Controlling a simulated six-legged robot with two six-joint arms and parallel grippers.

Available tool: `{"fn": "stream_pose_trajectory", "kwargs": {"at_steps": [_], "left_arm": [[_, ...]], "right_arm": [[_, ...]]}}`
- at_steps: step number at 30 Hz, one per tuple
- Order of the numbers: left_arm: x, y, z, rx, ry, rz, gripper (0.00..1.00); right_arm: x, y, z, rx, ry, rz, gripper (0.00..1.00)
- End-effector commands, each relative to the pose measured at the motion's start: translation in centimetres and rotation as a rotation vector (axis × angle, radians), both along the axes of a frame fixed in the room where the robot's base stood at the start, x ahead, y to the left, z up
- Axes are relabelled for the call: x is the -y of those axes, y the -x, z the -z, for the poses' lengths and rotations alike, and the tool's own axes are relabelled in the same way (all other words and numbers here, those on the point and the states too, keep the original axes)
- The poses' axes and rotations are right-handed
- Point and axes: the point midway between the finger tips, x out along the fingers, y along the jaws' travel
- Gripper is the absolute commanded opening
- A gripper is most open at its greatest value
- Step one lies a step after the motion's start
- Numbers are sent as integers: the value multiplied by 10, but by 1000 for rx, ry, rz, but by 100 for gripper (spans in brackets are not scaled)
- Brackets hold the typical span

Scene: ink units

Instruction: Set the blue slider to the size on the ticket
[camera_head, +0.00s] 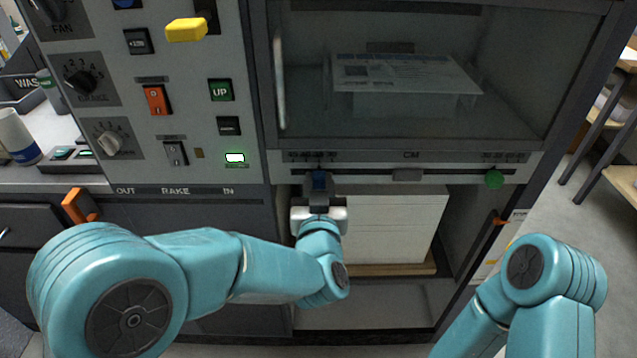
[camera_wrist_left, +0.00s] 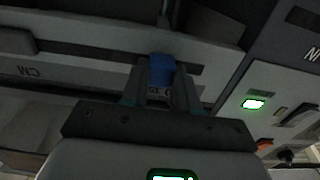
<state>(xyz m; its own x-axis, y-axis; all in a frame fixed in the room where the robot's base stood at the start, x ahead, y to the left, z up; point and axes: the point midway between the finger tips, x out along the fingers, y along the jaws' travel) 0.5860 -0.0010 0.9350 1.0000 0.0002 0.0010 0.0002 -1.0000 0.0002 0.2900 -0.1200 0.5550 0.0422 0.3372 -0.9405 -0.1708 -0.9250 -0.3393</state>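The blue slider (camera_head: 319,181) sits at the left part of the slotted scale bar (camera_head: 450,176) under the glass window. My left gripper (camera_head: 319,196) is at it from the front. In the left wrist view the blue slider (camera_wrist_left: 162,70) fills the gap between the two fingers (camera_wrist_left: 161,92), which look closed on its sides.
A grey slider (camera_head: 408,175) and a green knob (camera_head: 494,178) sit farther right on the bar. A printed sheet (camera_head: 405,72) lies behind the glass. A white stack (camera_head: 395,225) stands below the bar. Switches, dials and a yellow lever (camera_head: 186,30) fill the left panel.

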Motion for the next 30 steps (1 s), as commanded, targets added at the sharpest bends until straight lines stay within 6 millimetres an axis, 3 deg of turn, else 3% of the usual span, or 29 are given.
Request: {"fn": "stream_pose_trajectory", "kwargs": {"at_steps": [6,12,19,20,22,30], "left_arm": [[-3,-2,1,-1,0,-1,0],[-26,-3,3,0,0,-3,0],[-26,-3,0,-1,0,-1,0],[-26,-3,0,-1,0,-1,33],[-26,-3,0,-1,0,0,55],[-26,-3,0,-1,0,0,55]], "right_arm": [[0,0,2,0,0,0,43],[0,0,15,0,0,0,43],[0,0,13,0,0,0,43],[0,0,13,0,0,0,43],[0,0,13,0,0,0,43],[0,0,13,0,0,0,43]]}}
